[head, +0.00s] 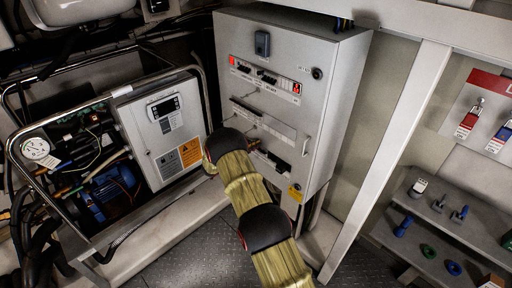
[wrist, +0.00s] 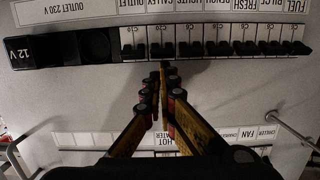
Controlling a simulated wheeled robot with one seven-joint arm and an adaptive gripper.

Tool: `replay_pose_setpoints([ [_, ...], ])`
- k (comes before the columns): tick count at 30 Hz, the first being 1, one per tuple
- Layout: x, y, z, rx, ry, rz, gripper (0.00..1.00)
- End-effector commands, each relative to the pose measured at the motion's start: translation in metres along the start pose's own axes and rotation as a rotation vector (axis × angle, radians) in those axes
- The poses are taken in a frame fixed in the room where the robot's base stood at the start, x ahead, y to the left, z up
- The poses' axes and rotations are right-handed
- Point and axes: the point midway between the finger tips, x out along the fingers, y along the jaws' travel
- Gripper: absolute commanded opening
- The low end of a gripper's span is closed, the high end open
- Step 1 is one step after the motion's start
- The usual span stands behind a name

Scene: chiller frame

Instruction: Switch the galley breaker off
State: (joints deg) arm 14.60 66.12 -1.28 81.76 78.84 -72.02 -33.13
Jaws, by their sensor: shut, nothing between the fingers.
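The galley breaker (wrist: 160,50) is a small black switch in a row of similar breakers on a light grey panel. The wrist view shows the panel upside down, with the GALLEY label (wrist: 161,6) beyond the breaker. My gripper (wrist: 163,72) is shut and empty, its tips just short of that breaker; I cannot tell whether they touch it. Whether its lever is on or off is not clear. In the head view the grey cabinet (head: 330,110) stands in the middle, and my arm hides most of my gripper at its front.
Neighbouring breakers, OUTLET (wrist: 132,50) and LIGHTS (wrist: 191,48), sit close on both sides. Black sockets (wrist: 70,48) lie left in the wrist view. Metal handles (wrist: 289,128) stick out from the panel. A chiller frame (head: 110,92) stands left and shelves (head: 445,225) right.

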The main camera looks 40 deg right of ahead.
Motion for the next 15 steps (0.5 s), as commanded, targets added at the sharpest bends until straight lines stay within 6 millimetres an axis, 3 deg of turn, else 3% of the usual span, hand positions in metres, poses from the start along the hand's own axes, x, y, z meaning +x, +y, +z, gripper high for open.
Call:
replay_pose_setpoints([
  [15,-0.0035,0.0003,0.0072,-0.001,0.086,0.000,0.00],
])
